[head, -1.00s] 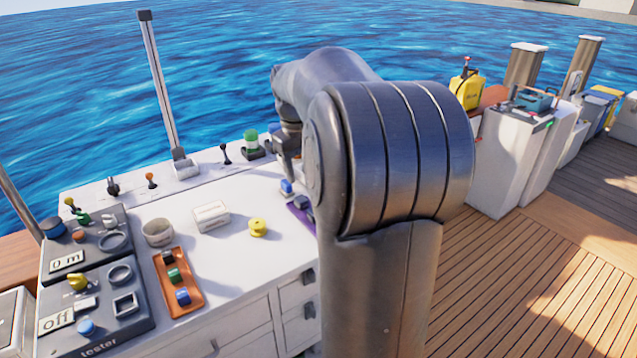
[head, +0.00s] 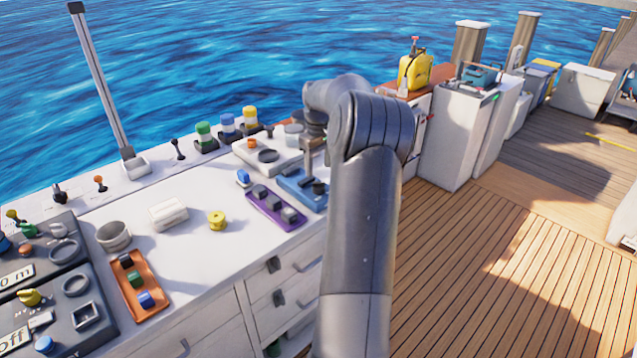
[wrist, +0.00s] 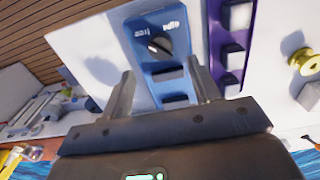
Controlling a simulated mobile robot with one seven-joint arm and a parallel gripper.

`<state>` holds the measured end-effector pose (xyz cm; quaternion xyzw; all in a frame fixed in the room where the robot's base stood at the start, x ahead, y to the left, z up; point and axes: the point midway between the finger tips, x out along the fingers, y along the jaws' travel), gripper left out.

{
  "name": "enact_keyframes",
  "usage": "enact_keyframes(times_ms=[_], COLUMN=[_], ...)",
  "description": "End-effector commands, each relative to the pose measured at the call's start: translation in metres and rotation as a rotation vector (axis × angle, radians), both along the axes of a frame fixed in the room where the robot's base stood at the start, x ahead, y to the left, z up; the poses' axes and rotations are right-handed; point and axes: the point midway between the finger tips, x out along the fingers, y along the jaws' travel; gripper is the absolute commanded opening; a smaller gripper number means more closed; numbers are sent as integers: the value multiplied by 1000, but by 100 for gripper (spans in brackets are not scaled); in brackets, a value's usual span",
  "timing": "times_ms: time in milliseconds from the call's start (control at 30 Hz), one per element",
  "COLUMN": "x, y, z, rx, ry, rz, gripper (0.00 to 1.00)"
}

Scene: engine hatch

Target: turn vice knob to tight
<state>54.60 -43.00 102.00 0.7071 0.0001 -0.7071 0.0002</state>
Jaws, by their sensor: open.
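The blue vice (head: 300,190) stands on the white bench top, just right of the purple tray. Its dark round knob (head: 319,187) is at its front right corner, beside my arm. In the wrist view the blue vice (wrist: 172,76) lies between my fingers, and the knob (wrist: 159,45) sits beyond the fingertips with a light pointer mark. White lettering beside the knob reads "free" and "tight"; the pointer looks nearer "free". My gripper (wrist: 162,80) is open and empty, its fingers apart from the knob. In the head view my gripper (head: 309,165) hangs over the vice, partly hidden.
The purple tray (head: 262,205) with several grey blocks lies left of the vice. A yellow spool (head: 216,220), a white block (head: 168,214) and an orange tray (head: 130,285) are further left.

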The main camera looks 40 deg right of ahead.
Motion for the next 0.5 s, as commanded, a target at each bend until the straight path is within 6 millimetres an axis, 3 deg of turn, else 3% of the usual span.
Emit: enact_keyframes(times_ms=[200, 500], x=[-1, 0], y=[1, 0], z=[-42, -68], rx=[3, 0], ry=[2, 1], rz=[0, 0], gripper=[56, 56])
